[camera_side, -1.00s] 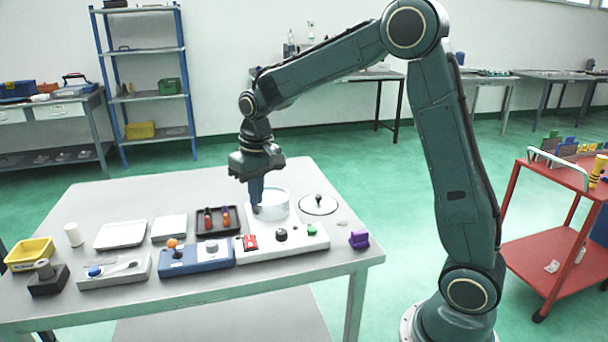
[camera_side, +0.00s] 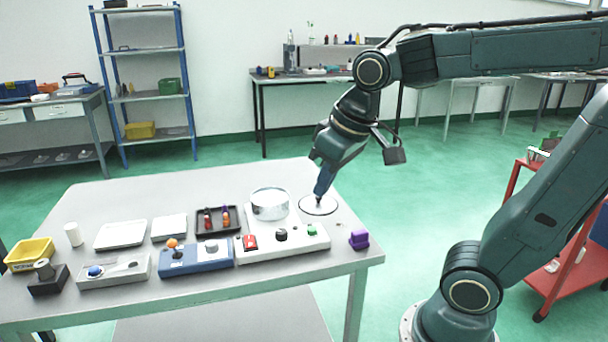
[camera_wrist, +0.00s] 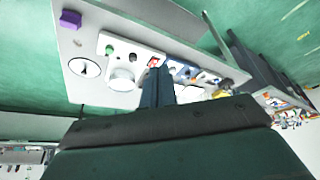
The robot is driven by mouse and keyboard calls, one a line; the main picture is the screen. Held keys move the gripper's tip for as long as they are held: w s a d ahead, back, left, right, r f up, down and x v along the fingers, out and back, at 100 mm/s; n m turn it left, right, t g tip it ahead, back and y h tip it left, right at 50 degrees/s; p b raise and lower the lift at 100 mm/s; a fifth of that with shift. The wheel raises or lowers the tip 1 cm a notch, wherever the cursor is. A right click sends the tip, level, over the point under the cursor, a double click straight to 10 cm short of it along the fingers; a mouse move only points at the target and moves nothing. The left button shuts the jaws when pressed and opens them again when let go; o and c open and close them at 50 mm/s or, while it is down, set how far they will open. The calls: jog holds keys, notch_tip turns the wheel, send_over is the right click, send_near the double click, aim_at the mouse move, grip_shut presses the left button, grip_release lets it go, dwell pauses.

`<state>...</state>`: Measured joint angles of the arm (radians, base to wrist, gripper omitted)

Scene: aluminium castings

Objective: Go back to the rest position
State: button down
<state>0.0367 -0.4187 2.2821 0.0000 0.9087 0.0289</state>
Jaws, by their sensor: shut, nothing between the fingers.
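My gripper (camera_side: 319,194) is shut and empty. In the side view its fingertips appear in front of the round white lid-like disc (camera_side: 318,208) at the table's right part; I cannot tell how high above it they are. In the wrist view my gripper (camera_wrist: 157,72) is a dark closed pair of fingers pointing toward the table, with the disc (camera_wrist: 84,68) to its left. The disc's knob is hidden behind the fingertips in the side view.
The grey table (camera_side: 205,292) holds a clear round bowl (camera_side: 270,205), a white button panel (camera_side: 290,242), a blue control box (camera_side: 195,260), a dark tray (camera_side: 199,228) and a purple block (camera_side: 359,240). A red cart (camera_side: 535,235) stands at the right. Green floor is open behind the table.

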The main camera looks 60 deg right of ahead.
jog(key=s+f+t, duration=0.1)
jog(key=s, duration=0.7)
jog(key=shift+a+f+n, duration=0.2)
jog(key=shift+a+n, duration=0.2)
jog(key=shift+a, duration=0.05)
